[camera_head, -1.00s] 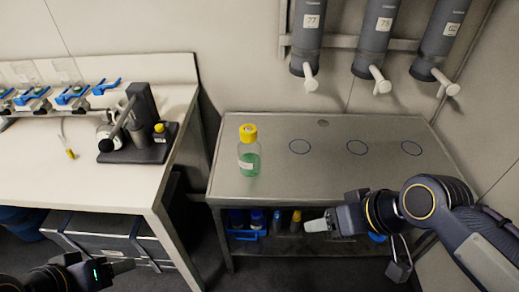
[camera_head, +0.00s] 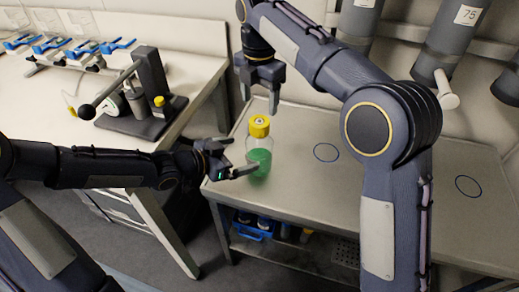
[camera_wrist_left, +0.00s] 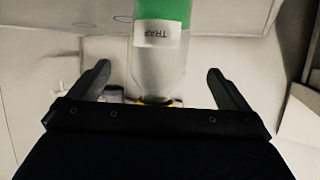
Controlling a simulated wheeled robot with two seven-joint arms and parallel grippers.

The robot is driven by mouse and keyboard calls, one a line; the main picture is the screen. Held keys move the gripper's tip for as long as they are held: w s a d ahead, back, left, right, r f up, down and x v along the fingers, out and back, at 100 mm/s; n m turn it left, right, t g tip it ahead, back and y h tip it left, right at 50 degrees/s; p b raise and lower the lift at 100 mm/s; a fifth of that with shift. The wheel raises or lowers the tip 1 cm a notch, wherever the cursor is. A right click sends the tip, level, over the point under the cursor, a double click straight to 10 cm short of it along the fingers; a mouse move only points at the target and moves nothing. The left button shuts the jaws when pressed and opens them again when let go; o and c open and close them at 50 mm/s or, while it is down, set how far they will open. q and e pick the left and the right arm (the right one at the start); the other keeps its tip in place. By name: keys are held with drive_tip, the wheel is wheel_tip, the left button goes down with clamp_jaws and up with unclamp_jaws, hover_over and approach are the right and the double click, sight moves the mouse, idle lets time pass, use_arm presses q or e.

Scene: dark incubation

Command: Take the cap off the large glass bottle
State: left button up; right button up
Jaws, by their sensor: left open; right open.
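The large glass bottle (camera_head: 258,158) stands upright on the metal table, with green liquid inside and its yellow cap (camera_head: 259,126) on top. My left gripper (camera_head: 240,160) is open at the bottle's left side; whether it touches the glass is hard to tell. In the left wrist view the bottle (camera_wrist_left: 160,62), labelled TRAP, appears upside down between and beyond the open fingers (camera_wrist_left: 160,82). My right gripper (camera_head: 261,98) is open and empty, pointing down above the cap, apart from it.
The metal table (camera_head: 300,200) has blue circles marked on it and free room right of the bottle. A white bench (camera_head: 60,95) at the left carries a dark stand (camera_head: 150,100) with a lever. Grey cylinders with spouts (camera_head: 455,50) hang on the wall.

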sight(257, 150)
use_arm(q)
drive_tip(key=x, duration=0.7)
drive_tip(key=shift+w+d+f, duration=0.1)
